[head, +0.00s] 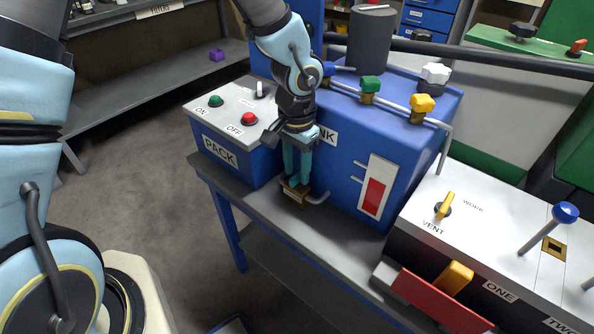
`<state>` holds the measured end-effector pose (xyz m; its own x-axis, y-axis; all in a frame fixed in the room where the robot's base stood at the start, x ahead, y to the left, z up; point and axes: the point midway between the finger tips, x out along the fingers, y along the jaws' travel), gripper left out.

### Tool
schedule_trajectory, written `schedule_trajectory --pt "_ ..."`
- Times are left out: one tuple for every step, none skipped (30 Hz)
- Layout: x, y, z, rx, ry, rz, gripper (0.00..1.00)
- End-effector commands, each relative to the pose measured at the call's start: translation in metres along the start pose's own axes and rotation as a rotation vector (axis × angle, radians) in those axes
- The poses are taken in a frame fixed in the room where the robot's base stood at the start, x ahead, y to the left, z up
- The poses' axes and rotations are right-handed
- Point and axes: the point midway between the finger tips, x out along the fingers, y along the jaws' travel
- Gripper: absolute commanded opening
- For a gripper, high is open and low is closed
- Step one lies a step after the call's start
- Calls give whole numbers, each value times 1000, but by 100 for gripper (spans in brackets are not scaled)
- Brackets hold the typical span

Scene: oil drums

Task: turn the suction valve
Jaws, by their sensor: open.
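A small brass valve (296,195) sits low at the front of the blue tank (335,178), with a grey pipe bending up on its right. I take it for the suction valve, but no label on it is readable. My gripper (297,178) points down directly over the brass valve with its teal fingers on either side of its top. The fingers are open with a narrow gap. They hide the valve's handle, so I cannot tell its angle or whether the fingers touch it.
The pack box (232,115) has a green button (215,100) and a red button (249,118). Green (371,84), yellow (422,103) and white (435,73) knobs stand on the tank. A level gauge (376,186) and a white lever panel (490,225) are to the right.

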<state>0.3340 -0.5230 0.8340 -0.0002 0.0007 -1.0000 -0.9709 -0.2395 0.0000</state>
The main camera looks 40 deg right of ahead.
Motion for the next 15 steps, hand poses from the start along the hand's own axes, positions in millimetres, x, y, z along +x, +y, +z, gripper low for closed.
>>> schedule_trajectory --pt "-9 -1 -1 -2 5 -2 45" --pt "-14 -1 -1 -2 5 -1 45" --pt "-22 -1 -1 -2 5 -2 45" --pt "-28 -1 -1 -3 6 -2 45" --pt "-35 -1 -1 -2 6 -2 45" --pt "-43 -1 -1 -3 6 -2 45" --pt "-49 -1 -1 -1 6 -2 45" --pt "-55 -1 -1 -3 7 -2 45" --pt "-62 -1 -1 -2 6 -3 45" --pt "-68 -1 -1 -2 6 -2 45" --pt "-72 0 -1 -2 6 -1 45" --pt "-78 -1 -1 0 5 -2 45" --pt "-82 -1 -1 -2 5 -2 45" --pt "-86 -1 -1 -2 4 -2 45" --pt "-89 -1 0 -1 3 -2 45"
